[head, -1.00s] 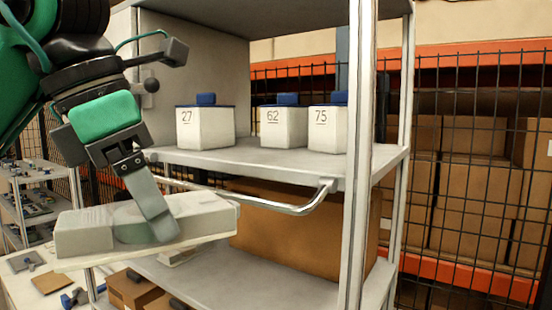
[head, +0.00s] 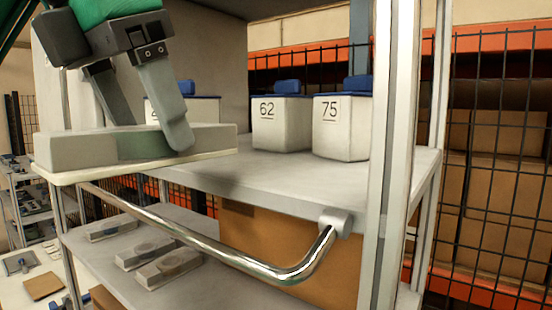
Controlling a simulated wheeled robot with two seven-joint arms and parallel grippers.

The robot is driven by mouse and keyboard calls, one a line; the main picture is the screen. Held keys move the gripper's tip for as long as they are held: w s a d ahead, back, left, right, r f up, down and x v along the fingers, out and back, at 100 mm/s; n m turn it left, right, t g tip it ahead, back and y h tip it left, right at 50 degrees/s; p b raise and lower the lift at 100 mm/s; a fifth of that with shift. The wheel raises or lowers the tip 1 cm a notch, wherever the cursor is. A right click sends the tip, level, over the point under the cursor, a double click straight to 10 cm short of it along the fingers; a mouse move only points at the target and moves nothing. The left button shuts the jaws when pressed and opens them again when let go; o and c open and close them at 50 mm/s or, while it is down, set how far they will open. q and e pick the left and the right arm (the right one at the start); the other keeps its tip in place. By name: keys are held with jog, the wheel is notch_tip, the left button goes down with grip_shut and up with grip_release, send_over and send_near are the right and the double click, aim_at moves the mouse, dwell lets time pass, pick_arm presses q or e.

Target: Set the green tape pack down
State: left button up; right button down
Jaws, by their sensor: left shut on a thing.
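My left gripper (head: 150,126) is shut on a pale grey-green tape pack (head: 80,150). One finger lies on its near side, and the other goes down behind it. The pack is a flat block with a pale bottom layer, held roughly level. In the head view it overlaps the left front part of the upper shelf (head: 290,182). I cannot tell whether its underside touches the shelf. The pack and gripper partly hide a white bin behind them. My right gripper does not show.
White bins marked 62 (head: 281,125) and 75 (head: 341,130) with blue tops stand on the upper shelf. A metal rail (head: 215,255) juts out in front. Similar grey packs (head: 143,252) lie on the lower shelf. A post (head: 378,200) stands at the right front.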

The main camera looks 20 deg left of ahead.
aim_at(207, 124)
pick_arm(q)
jog(key=w+d+p, duration=0.1)
jog(key=w, duration=0.1)
jog(key=w+d+p, duration=0.1)
jog(key=w, duration=0.1)
jog(key=w+d, duration=0.1)
jog(key=w, duration=0.1)
jog(key=shift+w+r+p, duration=0.1)
jog(key=shift+r+p, duration=0.3)
jog(key=w+d+p, duration=0.1)
jog(key=w, duration=0.2)
jog(key=w+d+p, duration=0.1)
jog(key=w, duration=0.2)
jog(key=w+d+p, duration=0.1)
jog(key=w, duration=0.2)
jog(key=shift+f+p, duration=0.1)
jog(key=shift+p, duration=0.25)
jog(key=shift+w+d, duration=0.1)
jog(key=shift+w, duration=0.25)
jog(key=shift+w+f, duration=0.15)
jog(key=shift+f, duration=0.05)
jog(key=shift+f+p, duration=1.2)
jog(key=shift+f, duration=0.5)
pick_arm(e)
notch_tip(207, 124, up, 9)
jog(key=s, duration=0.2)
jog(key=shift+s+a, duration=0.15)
